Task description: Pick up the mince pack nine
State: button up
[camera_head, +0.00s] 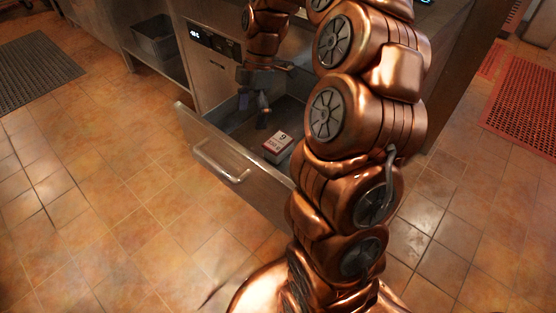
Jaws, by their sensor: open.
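The mince pack nine (278,143) is a small white and red box with a "9" on its top. It lies inside an open drawer (233,171), near the drawer's front right part. My gripper (254,106) is open and points down into the drawer, to the left of and behind the pack. It looks apart from the pack, and its height above the drawer floor is hard to tell. My copper arm hides the right part of the drawer.
The drawer front has a metal handle (221,163) and stands out from a steel counter with a small display (195,36). A wire basket (154,40) sits on a shelf at the left. A dark mat (38,70) and a red mat (522,105) lie on the tiled floor.

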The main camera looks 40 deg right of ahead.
aim_at(279, 141)
jog(key=w+d+f+n+b, duration=0.1)
jog(key=d+f+b, duration=0.1)
jog(key=d+f, duration=0.2)
jog(key=w+d+f+n+b, duration=0.1)
jog(key=d+f+b, duration=0.1)
jog(key=d+f, duration=0.2)
jog(key=w+d+f+n+b, duration=0.2)
jog(key=d+f, duration=0.2)
jog(key=f, duration=0.3)
jog(key=shift+d+t+y+b, duration=0.2)
jog(key=shift+t+y+b, duration=0.1)
jog(key=shift+b, duration=0.1)
jog(key=shift+b+x, duration=0.75)
jog(key=shift+x, duration=3.05)
jog(key=shift+f, duration=0.2)
jog(key=c, duration=1.5)
